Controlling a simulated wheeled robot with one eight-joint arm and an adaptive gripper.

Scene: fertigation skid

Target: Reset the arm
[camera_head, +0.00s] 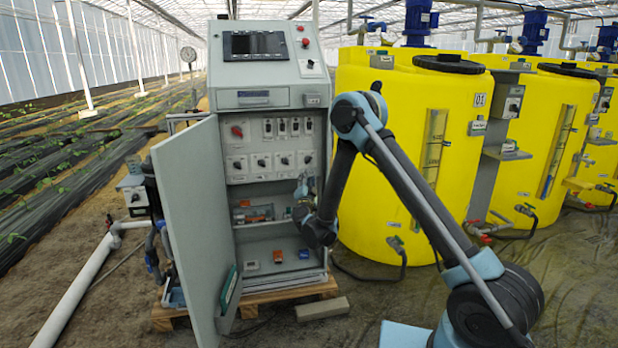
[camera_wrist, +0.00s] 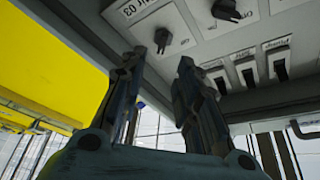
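My arm reaches from the lower right of the head view, bends at a raised elbow and comes down to the open grey control cabinet (camera_head: 262,238). My gripper (camera_head: 303,187) is at the right side of the cabinet's opening, below the rows of switches. In the wrist view my gripper (camera_wrist: 160,62) has its two dark fingers apart, with nothing between them. Ahead of them is a pale panel with a black rotary knob (camera_wrist: 162,40), a second knob (camera_wrist: 226,11) and several black toggle switches (camera_wrist: 248,74). I cannot tell whether a finger touches the panel.
The cabinet door (camera_head: 192,225) stands open to the left. A yellow tank (camera_head: 380,205) is close on the right, with more tanks beyond. The cabinet stands on a wooden pallet (camera_head: 283,295); a loose block (camera_head: 322,309) lies before it. A white pipe (camera_head: 75,290) runs along the left floor.

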